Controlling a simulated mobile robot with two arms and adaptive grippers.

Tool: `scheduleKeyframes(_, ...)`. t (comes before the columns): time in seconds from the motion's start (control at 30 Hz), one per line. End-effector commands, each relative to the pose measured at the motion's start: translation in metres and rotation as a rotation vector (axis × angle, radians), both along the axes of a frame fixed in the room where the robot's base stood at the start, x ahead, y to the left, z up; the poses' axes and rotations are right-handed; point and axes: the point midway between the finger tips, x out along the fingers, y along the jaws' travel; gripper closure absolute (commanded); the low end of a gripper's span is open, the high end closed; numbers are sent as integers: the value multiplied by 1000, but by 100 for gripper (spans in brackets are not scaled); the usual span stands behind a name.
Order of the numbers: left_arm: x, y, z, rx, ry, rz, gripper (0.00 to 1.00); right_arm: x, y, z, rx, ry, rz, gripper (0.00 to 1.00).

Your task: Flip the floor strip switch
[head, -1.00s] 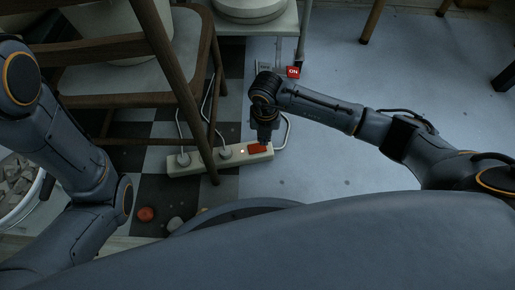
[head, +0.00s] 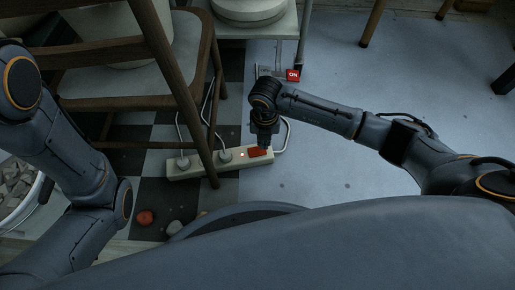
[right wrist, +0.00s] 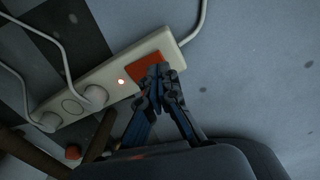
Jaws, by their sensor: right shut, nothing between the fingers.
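A cream power strip (head: 203,165) lies on the floor with a red rocker switch (head: 252,152) at its right end. A small light beside the switch glows. The strip (right wrist: 109,80) and the red switch (right wrist: 142,68) also show in the right wrist view, where the light (right wrist: 121,82) is lit. My right gripper (head: 264,148) is shut and empty, pointing down at the switch. In the right wrist view its fingertips (right wrist: 156,72) overlap the switch's right part and hide it; I cannot tell whether they press it. My left gripper is out of view.
Plugs (head: 225,156) with white cables sit in the strip. A wooden chair (head: 190,85) stands close, one leg by the strip. A red "ON" tag (head: 293,75) is behind. A red lump (head: 145,217) lies nearer me. The blue-grey floor (head: 335,165) at right is clear.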

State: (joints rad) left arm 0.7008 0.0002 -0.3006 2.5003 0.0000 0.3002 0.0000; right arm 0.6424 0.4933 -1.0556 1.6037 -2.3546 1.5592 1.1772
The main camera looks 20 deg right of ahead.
Motion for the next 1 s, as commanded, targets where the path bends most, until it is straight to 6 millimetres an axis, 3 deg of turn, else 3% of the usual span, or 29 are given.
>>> scheduleKeyframes(1.0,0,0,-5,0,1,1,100,0,0,-8,0,0,0,100)
